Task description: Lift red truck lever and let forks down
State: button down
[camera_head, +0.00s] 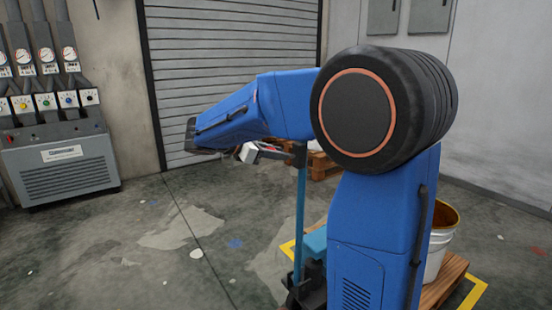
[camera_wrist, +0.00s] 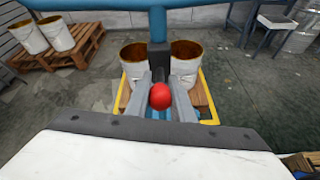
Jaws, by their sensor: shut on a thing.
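The red ball knob of the truck lever (camera_wrist: 160,96) sits between the two grey fingers of my gripper (camera_wrist: 160,82) in the wrist view. My gripper is shut on the lever. Beyond it are a black block (camera_wrist: 158,58) and the blue truck handle (camera_wrist: 158,22). In the head view my gripper (camera_head: 252,152) is at the top of the blue truck mast (camera_head: 300,225). My own arm hides the knob and much of the truck there.
White buckets (camera_wrist: 134,58) stand on a wooden pallet inside a yellow floor marking (camera_wrist: 208,112). Another pallet (camera_wrist: 75,55) with buckets is at left. A blue-framed table (camera_wrist: 265,22) stands at right. A gauge cabinet (camera_head: 65,165) is by the wall. The left floor is clear.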

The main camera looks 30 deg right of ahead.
jog(key=shift+d+r+y, duration=0.25)
jog(key=shift+r+y, duration=0.2)
jog(key=shift+y, duration=0.25)
jog(key=shift+r, duration=0.1)
jog(key=c, duration=1.5)
grip_release()
jog(key=shift+c, duration=0.2)
jog(key=v, duration=1.7)
jog(key=shift+a, duration=0.15)
